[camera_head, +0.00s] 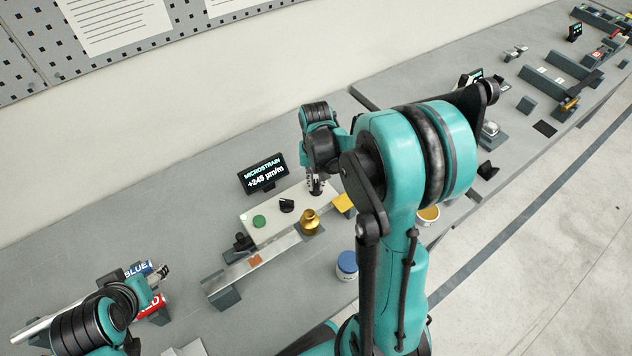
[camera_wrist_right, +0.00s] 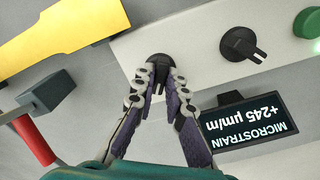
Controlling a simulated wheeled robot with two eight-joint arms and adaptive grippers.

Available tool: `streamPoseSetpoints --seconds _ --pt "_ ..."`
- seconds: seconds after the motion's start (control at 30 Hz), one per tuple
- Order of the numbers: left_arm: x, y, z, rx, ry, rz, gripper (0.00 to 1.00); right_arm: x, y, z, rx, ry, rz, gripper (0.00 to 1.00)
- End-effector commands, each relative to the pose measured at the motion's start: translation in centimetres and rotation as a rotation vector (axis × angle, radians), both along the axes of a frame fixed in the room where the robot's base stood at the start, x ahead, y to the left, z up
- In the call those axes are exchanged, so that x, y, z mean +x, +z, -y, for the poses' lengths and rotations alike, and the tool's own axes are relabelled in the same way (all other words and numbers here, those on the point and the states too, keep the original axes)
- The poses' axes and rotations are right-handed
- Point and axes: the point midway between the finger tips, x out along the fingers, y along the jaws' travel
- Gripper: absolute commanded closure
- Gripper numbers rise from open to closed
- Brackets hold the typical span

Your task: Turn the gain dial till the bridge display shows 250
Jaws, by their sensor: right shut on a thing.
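The bridge display (camera_head: 263,174) reads "MICROSTRAIN +245 µm/m"; it also shows upside down in the right wrist view (camera_wrist_right: 248,122). My right gripper (camera_wrist_right: 157,82) is shut on a black dial (camera_wrist_right: 160,62) on the pale box (camera_wrist_right: 192,38). In the head view my right gripper (camera_head: 316,188) reaches down at the box's right part, and its dial is mostly hidden there. A second black dial (camera_wrist_right: 240,45) sits beside it, untouched, and a green button (camera_wrist_right: 308,22) lies beyond. No dial label is readable. My left gripper (camera_head: 152,284) is at the lower left, its fingers unclear.
A brass weight (camera_head: 310,222) and a metal beam (camera_head: 262,258) with an orange patch stand in front of the box. Blue (camera_head: 138,268) and red (camera_head: 148,305) labelled items lie by my left gripper. A blue-lidded jar (camera_head: 347,264) stands near the bench's front.

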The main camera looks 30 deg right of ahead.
Motion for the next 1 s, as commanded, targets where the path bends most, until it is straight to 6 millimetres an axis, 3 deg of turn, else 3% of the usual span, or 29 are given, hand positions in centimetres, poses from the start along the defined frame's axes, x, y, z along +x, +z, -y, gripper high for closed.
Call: streamPoseSetpoints --seconds 0.6,0.63,0.7,1.0 --pt "0.0 -0.07 0.0 0.0 0.0 0.0 0.39 0.0 0.0 0.0 0.0 -0.054 0.0 1.0" --pt "0.0 -0.07 0.0 0.0 0.0 0.0 0.39 0.01 0.0 0.0 0.0 -0.054 0.0 0.86" --pt "0.0 -0.07 0.0 0.0 0.0 0.0 0.39 0.01 0.0 0.0 0.0 -0.054 0.0 0.67" --pt "0.0 -0.07 0.0 0.0 0.0 0.0 0.39 0.01 0.06 0.0 0.0 -0.053 0.0 0.67"
